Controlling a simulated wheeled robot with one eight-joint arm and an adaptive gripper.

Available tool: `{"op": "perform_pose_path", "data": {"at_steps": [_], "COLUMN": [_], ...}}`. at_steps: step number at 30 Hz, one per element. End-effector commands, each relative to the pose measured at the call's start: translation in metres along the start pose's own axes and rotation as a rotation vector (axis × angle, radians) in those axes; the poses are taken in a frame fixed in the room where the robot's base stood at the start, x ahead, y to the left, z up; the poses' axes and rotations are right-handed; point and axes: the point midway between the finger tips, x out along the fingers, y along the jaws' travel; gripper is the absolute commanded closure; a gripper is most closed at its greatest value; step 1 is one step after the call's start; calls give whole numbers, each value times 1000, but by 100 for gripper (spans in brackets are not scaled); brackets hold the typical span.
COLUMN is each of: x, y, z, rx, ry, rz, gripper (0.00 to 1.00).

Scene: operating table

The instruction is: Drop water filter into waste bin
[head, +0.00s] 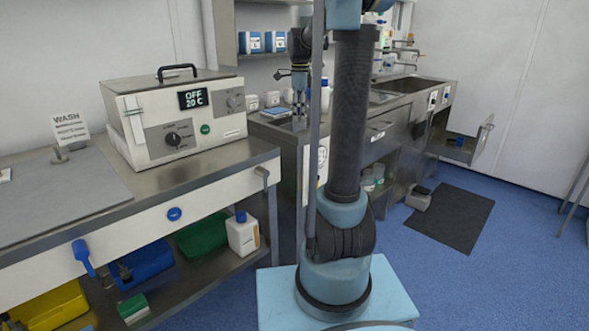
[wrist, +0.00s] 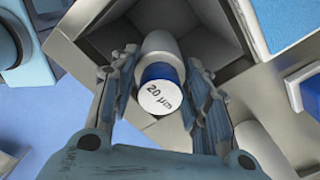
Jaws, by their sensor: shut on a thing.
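Under the filter is a square, grey-walled opening with a dark inside, which looks like the waste bin (wrist: 210,42). The filter is too small to make out clearly there.
A white water bath (head: 175,120) stands on the left bench. Several white cups and bottles stand behind my gripper. A sink (head: 415,86) is farther back on the right. An open drawer (head: 470,145) sticks out at the far right. The blue floor at right is mostly free.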

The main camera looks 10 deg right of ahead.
Motion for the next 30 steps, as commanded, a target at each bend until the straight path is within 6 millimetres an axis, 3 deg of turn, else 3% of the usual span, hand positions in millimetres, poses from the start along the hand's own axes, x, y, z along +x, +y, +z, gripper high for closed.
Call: {"op": "perform_pose_path", "data": {"at_steps": [6, 15, 16, 18, 30], "x": [11, 12, 12, 12, 10], "y": [0, 0, 0, 0, 0], "z": [0, 1, 1, 1, 2], "rx": [0, -2, -2, -2, -2], "ry": [0, 0, 0, 0, 0], "rz": [0, 0, 0, 0, 0], "gripper": [98, 98, 52, 36, 33]}}
